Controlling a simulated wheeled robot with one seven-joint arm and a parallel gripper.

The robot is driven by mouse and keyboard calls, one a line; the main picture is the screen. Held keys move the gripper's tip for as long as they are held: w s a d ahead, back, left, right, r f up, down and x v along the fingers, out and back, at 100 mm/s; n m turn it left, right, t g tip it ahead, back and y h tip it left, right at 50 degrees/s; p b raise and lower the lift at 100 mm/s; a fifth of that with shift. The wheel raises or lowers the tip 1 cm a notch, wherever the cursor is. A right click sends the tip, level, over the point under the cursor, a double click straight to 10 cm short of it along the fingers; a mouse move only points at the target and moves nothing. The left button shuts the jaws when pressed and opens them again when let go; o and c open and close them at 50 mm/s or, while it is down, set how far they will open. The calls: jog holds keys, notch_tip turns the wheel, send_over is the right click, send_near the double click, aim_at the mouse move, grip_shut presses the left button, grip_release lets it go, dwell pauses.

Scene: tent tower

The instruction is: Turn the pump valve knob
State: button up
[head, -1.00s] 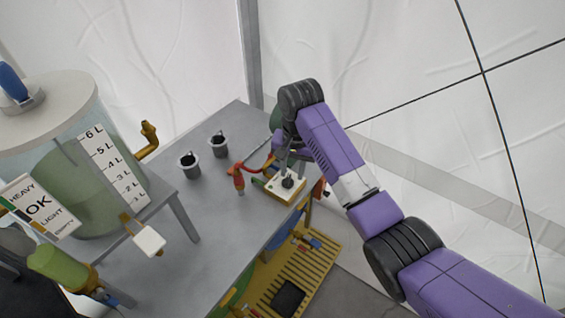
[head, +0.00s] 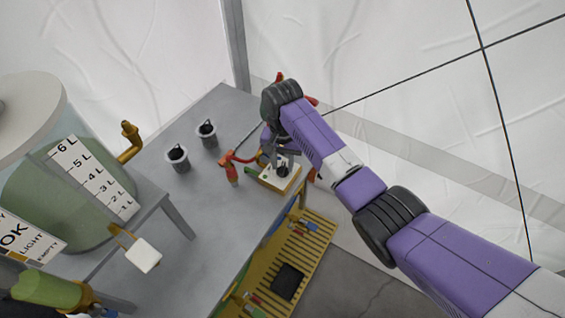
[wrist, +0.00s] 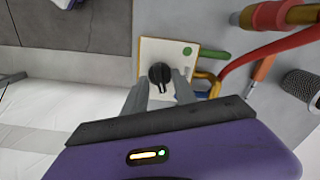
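The black pump valve knob (wrist: 160,75) sits on a white square plate (wrist: 150,52) with a green dot, centred in the wrist view. In the head view the knob (head: 283,171) is on a small box (head: 272,180) at the table's right edge, partly covered by my gripper. My gripper (wrist: 161,92) is open, its two grey fingers apart with one on each side of the knob's near end. Whether they touch it I cannot tell. In the head view my gripper (head: 283,153) is right above the box.
Red and yellow pipes (wrist: 270,50) lie beside the plate. Two dark-filled grey cups (head: 177,158) and a grey table (head: 200,225) are to the left, with a large tank (head: 70,180) beyond. A yellow slatted rack (head: 305,250) is below the table's edge.

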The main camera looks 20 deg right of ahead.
jog(key=shift+f, duration=0.15)
grip_shut()
dwell(0.4)
jog(key=n+p, duration=0.2)
jog(key=n, duration=0.3)
jog(key=shift+n, duration=0.3)
jog(key=n+p, duration=0.1)
jog(key=n, duration=0.5)
dwell(0.3)
